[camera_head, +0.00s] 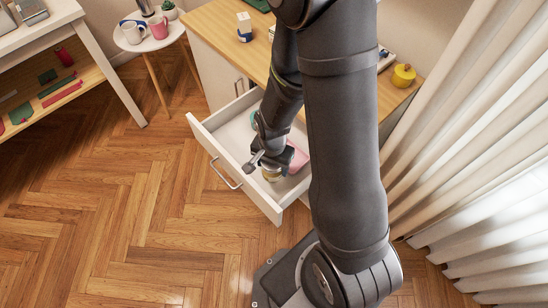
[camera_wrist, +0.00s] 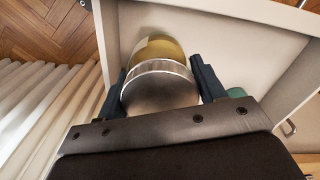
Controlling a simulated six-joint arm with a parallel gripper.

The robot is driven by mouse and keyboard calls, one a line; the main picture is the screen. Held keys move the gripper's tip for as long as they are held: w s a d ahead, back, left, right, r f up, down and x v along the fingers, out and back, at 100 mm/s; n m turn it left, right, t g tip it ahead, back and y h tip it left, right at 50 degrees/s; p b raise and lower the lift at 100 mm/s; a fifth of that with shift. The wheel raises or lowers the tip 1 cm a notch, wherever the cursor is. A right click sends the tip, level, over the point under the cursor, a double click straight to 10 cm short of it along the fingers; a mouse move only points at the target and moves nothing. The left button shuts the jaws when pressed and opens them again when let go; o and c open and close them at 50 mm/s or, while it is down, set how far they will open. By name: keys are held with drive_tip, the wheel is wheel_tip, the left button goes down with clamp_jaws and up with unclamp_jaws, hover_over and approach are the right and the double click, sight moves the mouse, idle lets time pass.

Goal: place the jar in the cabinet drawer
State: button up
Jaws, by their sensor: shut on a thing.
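The jar (camera_wrist: 158,75) has a silvery lid and a yellowish body, and it sits between my two fingers in the wrist view. In the head view a small part of the jar (camera_head: 271,175) shows below my gripper (camera_head: 262,160), inside the outline of the open drawer. My gripper (camera_wrist: 160,82) is shut on the jar near its lid. The white cabinet drawer (camera_head: 208,146) is pulled out, and my gripper is over its inside. I cannot tell whether the jar touches the drawer floor.
A pink thing (camera_head: 298,158) lies in the drawer, partly hidden by my arm; a green thing (camera_wrist: 237,92) shows beside my finger. The wooden cabinet top (camera_head: 214,22) bears several small items. Curtains (camera_head: 480,140) hang at the right. Open floor lies left of the drawer.

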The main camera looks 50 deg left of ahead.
drive_tip(key=shift+f, duration=4.45)
drive_tip(key=shift+f, duration=0.1)
drive_tip(key=o, duration=1.1)
wheel_tip(320, 180, up, 12)
drive_tip(key=shift+r, duration=0.15)
drive_tip(key=shift+f, duration=6.2)
drive_tip(key=shift+r, duration=0.15)
